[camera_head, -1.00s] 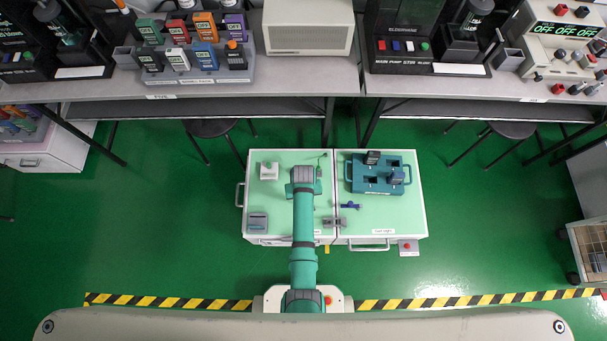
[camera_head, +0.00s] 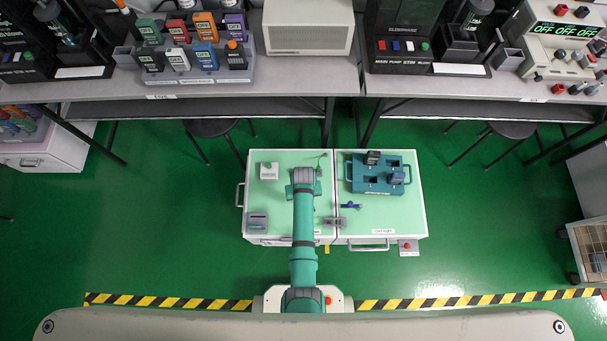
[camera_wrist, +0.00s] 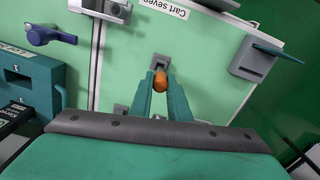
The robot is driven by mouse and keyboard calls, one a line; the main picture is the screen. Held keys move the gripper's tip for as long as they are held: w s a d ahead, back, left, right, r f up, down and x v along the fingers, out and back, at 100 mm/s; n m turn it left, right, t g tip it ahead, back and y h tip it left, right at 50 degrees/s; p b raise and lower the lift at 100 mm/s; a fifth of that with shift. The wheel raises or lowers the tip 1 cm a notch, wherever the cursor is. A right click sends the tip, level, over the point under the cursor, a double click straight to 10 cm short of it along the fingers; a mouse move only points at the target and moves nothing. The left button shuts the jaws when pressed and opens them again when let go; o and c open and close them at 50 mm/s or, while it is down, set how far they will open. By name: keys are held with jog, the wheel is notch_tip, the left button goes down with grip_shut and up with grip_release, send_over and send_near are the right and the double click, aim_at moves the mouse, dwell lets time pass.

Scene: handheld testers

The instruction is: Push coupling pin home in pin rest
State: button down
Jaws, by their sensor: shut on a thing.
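My gripper (camera_wrist: 160,80) shows in the wrist view with its two teal fingers close together on an orange-headed piece, which I take for the coupling pin (camera_wrist: 160,84). The pin's shaft is hidden by the fingers. Just beyond the fingertips, on the light green cart top, is a grey block with a dark opening (camera_wrist: 176,59), likely the pin rest. I cannot tell whether the pin touches it or how deep it sits. In the head view my gripper (camera_head: 303,181) is over the left cart, and my arm hides pin and block.
A grey coupling (camera_head: 336,222) bridges the two carts, with a blue lever (camera_head: 350,206) near it. A teal carrier (camera_head: 364,188) stands on the right cart. A grey box (camera_head: 257,222) and a white block (camera_head: 269,171) stand on the left cart (camera_head: 253,198).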

jog(key=shift+f, duration=1.5)
jog(key=c, duration=1.6)
grip_release()
notch_tip(320, 180, up, 11)
jog(key=shift+f, duration=0.1)
jog(key=shift+s, duration=0.1)
